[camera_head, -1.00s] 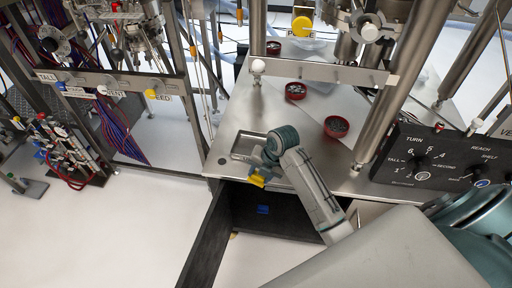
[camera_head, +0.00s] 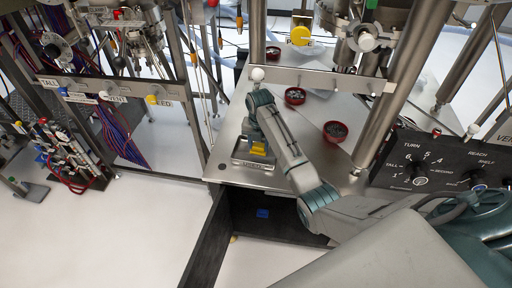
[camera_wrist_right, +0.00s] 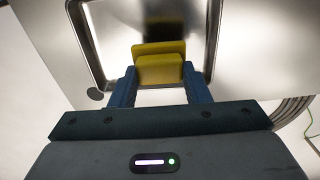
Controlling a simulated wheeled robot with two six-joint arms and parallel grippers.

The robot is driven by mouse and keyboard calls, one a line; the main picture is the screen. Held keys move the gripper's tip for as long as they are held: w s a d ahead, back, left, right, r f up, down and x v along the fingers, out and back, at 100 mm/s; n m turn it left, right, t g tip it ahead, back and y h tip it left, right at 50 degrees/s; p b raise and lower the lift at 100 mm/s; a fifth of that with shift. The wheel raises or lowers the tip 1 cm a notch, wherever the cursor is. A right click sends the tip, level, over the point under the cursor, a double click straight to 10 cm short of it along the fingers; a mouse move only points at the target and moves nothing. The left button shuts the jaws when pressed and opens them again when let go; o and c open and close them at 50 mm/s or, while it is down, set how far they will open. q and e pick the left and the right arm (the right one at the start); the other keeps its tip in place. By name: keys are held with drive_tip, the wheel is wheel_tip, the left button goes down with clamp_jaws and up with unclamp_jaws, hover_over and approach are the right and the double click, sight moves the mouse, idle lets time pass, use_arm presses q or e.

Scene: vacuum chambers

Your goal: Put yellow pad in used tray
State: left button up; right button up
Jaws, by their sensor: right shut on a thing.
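The yellow pad (camera_head: 258,149) is between the fingers of my right gripper (camera_head: 260,142). In the right wrist view the pad (camera_wrist_right: 160,70) sits between the two blue fingertips of the gripper (camera_wrist_right: 160,88), which is shut on it. The metal used tray (camera_head: 252,164) lies on the steel table, with a label on its front edge. The pad is over the tray; in the wrist view the tray's rim (camera_wrist_right: 80,50) surrounds it. I cannot tell whether the pad touches the tray floor. My left gripper is not in view.
Red round bowls (camera_head: 295,96) with dark contents stand right of my arm on the steel table (camera_head: 228,150). A metal rail (camera_head: 320,80) and thick posts rise around it. A dark open drawer (camera_head: 270,215) is below the table's front edge. A control panel (camera_head: 430,160) is at right.

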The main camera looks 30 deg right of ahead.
sight(256, 143)
drive_tip(key=shift+w+a+f, duration=0.1)
drive_tip(key=shift+w+f, duration=0.05)
drive_tip(key=shift+w, duration=0.8)
drive_tip(key=shift+f, duration=0.45)
wheel_tip(256, 143, down, 2)
drive_tip(key=shift+f, duration=0.25)
drive_tip(key=shift+c, duration=0.5)
drive_tip(key=o, duration=0.8)
drive_tip(key=shift+c, duration=0.2)
drive_tip(key=o, duration=0.6)
drive_tip(key=shift+f, duration=0.1)
drive_tip(key=shift+r, duration=0.35)
wheel_tip(256, 143, up, 10)
drive_tip(key=shift+r, duration=0.7)
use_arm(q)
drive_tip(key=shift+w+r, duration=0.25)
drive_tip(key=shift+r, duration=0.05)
